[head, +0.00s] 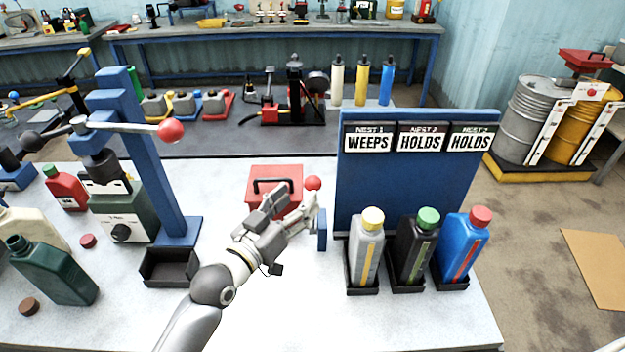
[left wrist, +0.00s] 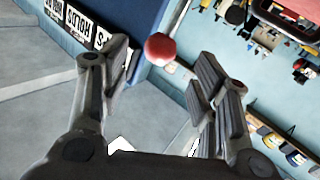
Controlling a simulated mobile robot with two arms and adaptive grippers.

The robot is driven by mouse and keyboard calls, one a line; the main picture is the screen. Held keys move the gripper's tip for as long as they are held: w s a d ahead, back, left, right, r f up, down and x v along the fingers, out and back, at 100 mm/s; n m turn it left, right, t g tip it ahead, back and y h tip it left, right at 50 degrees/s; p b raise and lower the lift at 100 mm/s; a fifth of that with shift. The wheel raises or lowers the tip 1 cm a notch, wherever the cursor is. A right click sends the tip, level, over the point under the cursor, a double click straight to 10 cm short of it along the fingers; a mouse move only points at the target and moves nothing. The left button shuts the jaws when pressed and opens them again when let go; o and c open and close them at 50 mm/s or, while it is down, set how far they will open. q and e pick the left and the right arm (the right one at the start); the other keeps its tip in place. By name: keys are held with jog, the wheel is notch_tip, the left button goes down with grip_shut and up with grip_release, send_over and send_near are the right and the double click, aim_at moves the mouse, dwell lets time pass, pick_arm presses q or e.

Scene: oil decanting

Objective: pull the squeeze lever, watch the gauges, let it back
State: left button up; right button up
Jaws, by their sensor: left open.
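A red ball knob (head: 313,183) stands just past the fingertips of my left gripper (head: 290,207), beside a blue upright piece (head: 322,230). I take this knob for the end of the squeeze lever; the rest of the lever is mostly hidden behind the gripper. In the left wrist view the red knob (left wrist: 160,48) shows between and beyond the two spread fingers of my left gripper (left wrist: 162,72). The gripper is open and holds nothing. No gauge face can be read in either view. My right gripper is not in view.
A blue board (head: 420,185) with WEEPS and HOLDS signs stands to the right. Grey, black and blue bottles (head: 367,250) stand in trays before it. A red box (head: 275,180) sits behind the gripper. A blue press column (head: 150,160) and open black tray (head: 169,267) are left.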

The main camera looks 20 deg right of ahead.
aim_at(308, 189)
pick_arm(q)
jog(key=shift+p+x, duration=0.6)
jog(key=shift+x, duration=2.9)
grip_shut()
